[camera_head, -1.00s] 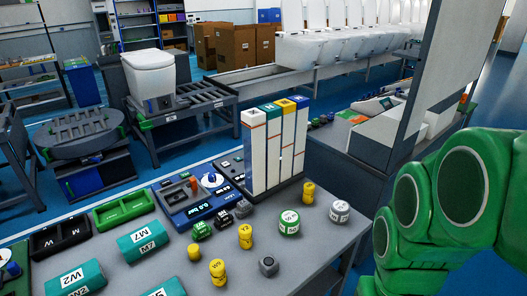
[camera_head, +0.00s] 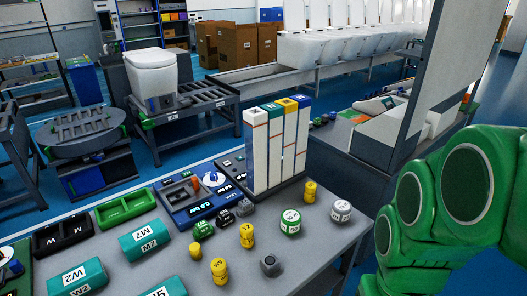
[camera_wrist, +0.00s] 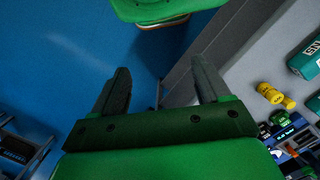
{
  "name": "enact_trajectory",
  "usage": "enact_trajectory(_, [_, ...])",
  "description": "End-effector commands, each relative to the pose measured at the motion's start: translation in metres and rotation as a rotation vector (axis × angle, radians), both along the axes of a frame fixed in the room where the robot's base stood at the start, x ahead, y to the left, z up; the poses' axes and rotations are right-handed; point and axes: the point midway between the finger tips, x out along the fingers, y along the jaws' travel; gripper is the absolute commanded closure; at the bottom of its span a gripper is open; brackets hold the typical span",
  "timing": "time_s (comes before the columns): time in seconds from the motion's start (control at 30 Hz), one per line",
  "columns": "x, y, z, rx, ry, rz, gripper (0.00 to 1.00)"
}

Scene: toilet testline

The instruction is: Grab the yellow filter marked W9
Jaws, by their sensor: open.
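Several small yellow filters stand on the grey table in the head view. One is near the middle (camera_head: 246,235), one near the front (camera_head: 219,271), one by the tall white blocks (camera_head: 310,191), and a shorter yellow piece (camera_head: 195,250) is at the left. Their markings are too small to read, so I cannot tell which is W9. In the wrist view a yellow filter (camera_wrist: 275,95) lies at the right, beside and apart from my gripper (camera_wrist: 160,82). My gripper is open and empty, over the blue floor by the table edge. It is outside the head view.
Tall white blocks (camera_head: 256,150) stand at the back. A grey panel (camera_head: 437,90) rises at the right, near my green arm.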

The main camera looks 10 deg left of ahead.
Motion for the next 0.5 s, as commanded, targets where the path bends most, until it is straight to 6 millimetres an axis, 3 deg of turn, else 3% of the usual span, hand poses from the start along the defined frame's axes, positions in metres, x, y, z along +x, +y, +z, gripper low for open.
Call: enact_trajectory(0.5, [0.001,0.000,0.048,0.000,-0.003,0.000,0.24])
